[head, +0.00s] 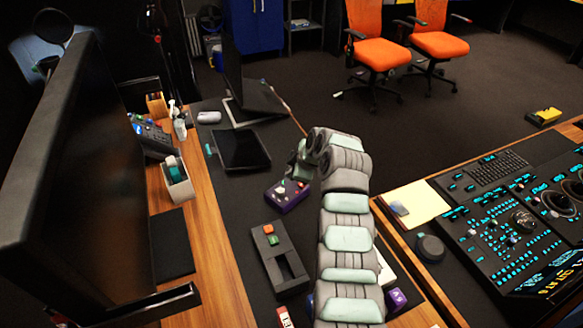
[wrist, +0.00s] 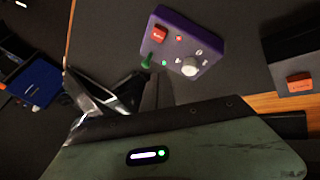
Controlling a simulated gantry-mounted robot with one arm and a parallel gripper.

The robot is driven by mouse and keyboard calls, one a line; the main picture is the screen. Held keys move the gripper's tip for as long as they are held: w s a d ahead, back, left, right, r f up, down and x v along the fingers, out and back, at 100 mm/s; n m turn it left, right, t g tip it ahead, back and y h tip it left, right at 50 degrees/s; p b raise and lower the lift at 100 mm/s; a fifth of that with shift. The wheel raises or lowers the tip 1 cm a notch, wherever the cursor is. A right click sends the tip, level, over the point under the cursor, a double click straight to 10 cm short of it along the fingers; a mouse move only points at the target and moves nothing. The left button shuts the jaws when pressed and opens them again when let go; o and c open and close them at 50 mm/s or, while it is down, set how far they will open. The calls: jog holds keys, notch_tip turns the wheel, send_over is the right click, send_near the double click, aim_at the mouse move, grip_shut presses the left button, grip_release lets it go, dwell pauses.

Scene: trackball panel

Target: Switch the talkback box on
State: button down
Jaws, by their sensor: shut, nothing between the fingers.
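A purple box (wrist: 188,28) with a red button (wrist: 158,34), a silver knob (wrist: 191,67), a small red light, a small green light and a green lever (wrist: 147,61) shows in the wrist view; I take it for the talkback box. In the head view the purple box (head: 280,199) sits on the dark desk mat, partly behind my arm. My gripper (wrist: 150,82) is shut and empty, its tips close to the green lever's side of the box. I cannot tell whether they touch it. In the head view my gripper (head: 294,168) is partly hidden by my wrist.
A grey box with orange and green buttons (head: 270,259) lies nearer on the mat. A large monitor (head: 70,170) stands left, a control console (head: 525,225) right. Another purple object (head: 396,300) is beside my arm.

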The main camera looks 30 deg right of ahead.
jog(key=shift+s+a+r+p, duration=0.45)
jog(key=shift+s+a, duration=0.15)
jog(key=shift+s, duration=0.2)
notch_tip(320, 180, up, 10)
jog(key=p, duration=0.1)
jog(key=shift+w+a+f, duration=0.15)
jog(key=shift+a, duration=0.15)
